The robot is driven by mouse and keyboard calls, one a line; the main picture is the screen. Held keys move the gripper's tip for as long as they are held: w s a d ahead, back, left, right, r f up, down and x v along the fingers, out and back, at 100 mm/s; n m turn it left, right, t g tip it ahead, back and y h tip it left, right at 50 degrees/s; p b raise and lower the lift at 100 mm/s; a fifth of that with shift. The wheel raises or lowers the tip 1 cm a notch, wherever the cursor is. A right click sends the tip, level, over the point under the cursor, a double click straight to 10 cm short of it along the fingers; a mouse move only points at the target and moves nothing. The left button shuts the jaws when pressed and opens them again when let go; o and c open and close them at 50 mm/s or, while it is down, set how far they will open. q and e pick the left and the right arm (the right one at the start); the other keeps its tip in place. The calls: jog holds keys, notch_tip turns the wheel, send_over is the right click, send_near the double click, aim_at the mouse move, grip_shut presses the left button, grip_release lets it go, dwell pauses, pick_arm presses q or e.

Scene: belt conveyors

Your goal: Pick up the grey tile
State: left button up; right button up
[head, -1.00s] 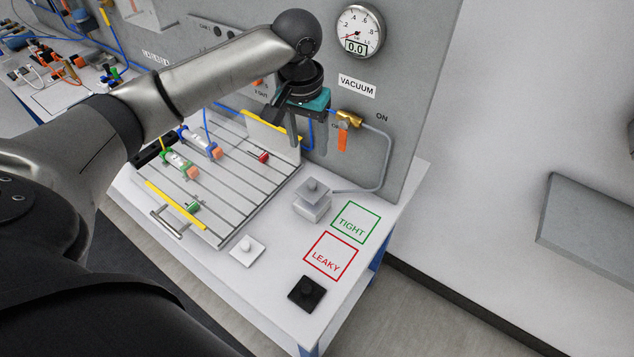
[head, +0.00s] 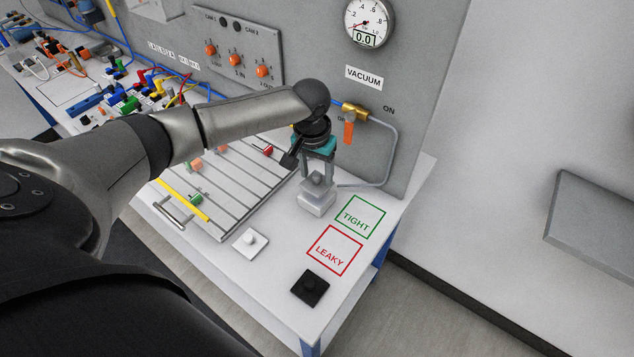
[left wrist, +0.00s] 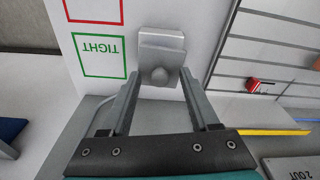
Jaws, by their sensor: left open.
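The grey tile (head: 319,189) has a round knob on top and sits on a pale square block (head: 317,207) near the back of the bench. My left gripper (head: 318,171) points down right over it, jaws open. In the left wrist view the tile (left wrist: 160,55) shows ahead, with its knob between the two fingertips (left wrist: 160,77). The fingers appear apart from the knob. I cannot tell exactly how far down beside the knob the tips reach. My right gripper is not in view.
A white tile (head: 251,242) and a black tile (head: 310,287) lie nearby. The green TIGHT square (head: 359,217) and red LEAKY square (head: 334,250) are empty. A slotted board (head: 232,192) lies left. A panel with a vacuum gauge (head: 369,22) and orange-handled valve (head: 348,132) stands close behind.

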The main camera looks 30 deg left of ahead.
pick_arm(q)
grip_shut()
dwell(0.5)
